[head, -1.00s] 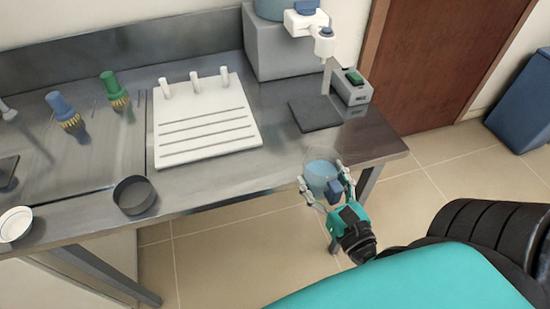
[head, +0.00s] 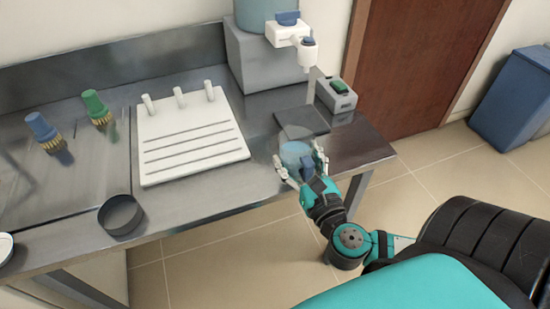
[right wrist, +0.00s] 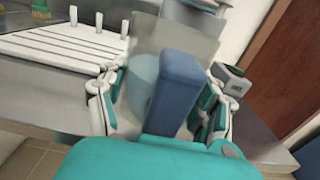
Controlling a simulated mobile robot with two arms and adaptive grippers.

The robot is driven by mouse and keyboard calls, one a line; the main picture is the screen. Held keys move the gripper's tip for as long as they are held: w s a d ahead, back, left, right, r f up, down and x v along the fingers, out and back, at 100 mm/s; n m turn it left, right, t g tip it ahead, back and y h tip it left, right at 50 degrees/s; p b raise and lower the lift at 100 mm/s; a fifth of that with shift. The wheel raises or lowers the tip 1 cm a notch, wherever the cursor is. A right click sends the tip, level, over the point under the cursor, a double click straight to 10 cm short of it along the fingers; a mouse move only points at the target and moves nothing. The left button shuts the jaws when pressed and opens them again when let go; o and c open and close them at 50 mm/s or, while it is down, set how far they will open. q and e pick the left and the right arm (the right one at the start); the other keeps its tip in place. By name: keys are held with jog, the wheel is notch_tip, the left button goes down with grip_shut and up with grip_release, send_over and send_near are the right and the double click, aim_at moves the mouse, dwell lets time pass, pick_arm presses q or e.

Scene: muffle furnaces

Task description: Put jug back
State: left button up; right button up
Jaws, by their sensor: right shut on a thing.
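The jug (head: 297,152) is clear with blue contents and a blue handle. My right gripper (head: 301,168) is shut on it, at the front right edge of the steel table. In the right wrist view the blue handle (right wrist: 172,92) stands between the fingers of my right gripper (right wrist: 160,100), with the clear jug body (right wrist: 143,75) behind it. The dark square mat (head: 302,121) lies just beyond the jug, below the white dispenser tap (head: 308,52). The jug's base is hidden, so I cannot tell whether it touches the table. My left gripper is not in view.
A white rack with pegs (head: 190,150) lies left of the jug. A grey box with a green switch (head: 337,94) stands right of the mat. A dark round dish (head: 121,215) sits at the front left.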

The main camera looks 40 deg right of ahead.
jog(key=w, duration=0.1)
jog(key=w+a, duration=0.1)
jog(key=w, duration=0.3)
jog(key=shift+a+f+p, duration=0.1)
jog(key=shift+a+p, duration=0.2)
jog(key=shift+a, duration=0.1)
jog(key=shift+w+a+f, duration=0.1)
jog(key=shift+w+a, duration=0.05)
jog(key=shift+w, duration=0.1)
jog(key=shift+w+f, duration=0.1)
jog(key=shift+f, duration=0.1)
jog(key=shift+f+b, duration=0.3)
jog(key=shift+f, duration=1.35)
jog(key=o, duration=1.6)
jog(key=shift+c, duration=0.2)
